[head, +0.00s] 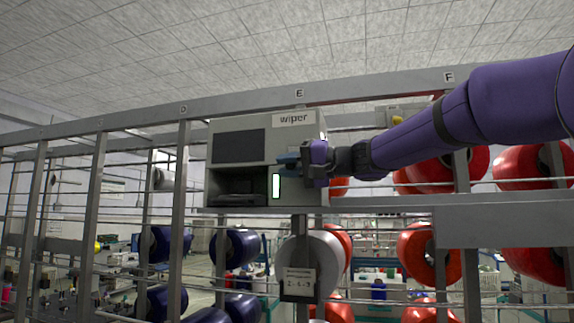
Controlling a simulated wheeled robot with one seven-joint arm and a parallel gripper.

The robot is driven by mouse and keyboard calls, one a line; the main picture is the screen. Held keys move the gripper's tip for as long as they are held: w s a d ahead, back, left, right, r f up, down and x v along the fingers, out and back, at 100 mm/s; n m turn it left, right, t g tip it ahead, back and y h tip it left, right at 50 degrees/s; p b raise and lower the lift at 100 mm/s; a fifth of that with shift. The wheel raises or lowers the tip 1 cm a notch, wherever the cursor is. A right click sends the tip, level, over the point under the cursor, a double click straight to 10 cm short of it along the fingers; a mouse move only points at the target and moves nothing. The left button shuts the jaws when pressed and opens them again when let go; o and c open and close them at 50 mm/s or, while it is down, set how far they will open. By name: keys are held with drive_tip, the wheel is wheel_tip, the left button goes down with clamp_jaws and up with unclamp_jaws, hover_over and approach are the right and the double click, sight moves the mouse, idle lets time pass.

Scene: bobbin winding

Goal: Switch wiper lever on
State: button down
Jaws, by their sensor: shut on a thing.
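The wiper box (256,137) is a grey machine labelled "wiper", standing on a rail under the letter E in the head view. It has a dark panel at the upper left and a dark opening below. A bright white strip (276,187) shows on its front, right of the opening. My gripper (287,161) reaches in from the right and is at the right part of the box front, just above the white strip. It is shut on the wiper lever, which is mostly hidden by the jaws, so its position cannot be told.
A metal frame with posts and thin rails surrounds the box. Red bobbins (519,167) sit at the right, behind and below my arm. Dark blue bobbins (243,247) and a white bobbin (327,262) with a tag hang below the box.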

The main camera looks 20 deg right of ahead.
drive_tip(key=shift+f, duration=0.1)
drive_tip(key=c, duration=1)
unclamp_jaws()
drive_tip(key=v, duration=1)
drive_tip(key=shift+s+d, duration=0.2)
drive_tip(key=shift+d, duration=0.15)
drive_tip(key=s+a+f+g+h, duration=0.25)
drive_tip(key=s+f, duration=0.25)
drive_tip(key=f, duration=0.3)
drive_tip(key=s+a+f+g+h, duration=0.2)
drive_tip(key=s+f+h, duration=0.1)
drive_tip(key=s+f, duration=0.4)
drive_tip(key=s+d+f+h, duration=0.1)
drive_tip(key=s+f+h, duration=0.3)
drive_tip(key=f, duration=0.5)
drive_tip(key=s+d+f+n+h, duration=0.1)
drive_tip(key=s+d+f+h, duration=0.1)
drive_tip(key=s+f+h, duration=0.3)
wheel_tip(320, 180, down, 4)
drive_tip(key=shift+s+d+f+g, duration=0.25)
drive_tip(key=shift+s+g, duration=0.2)
drive_tip(key=shift+s, duration=0.55)
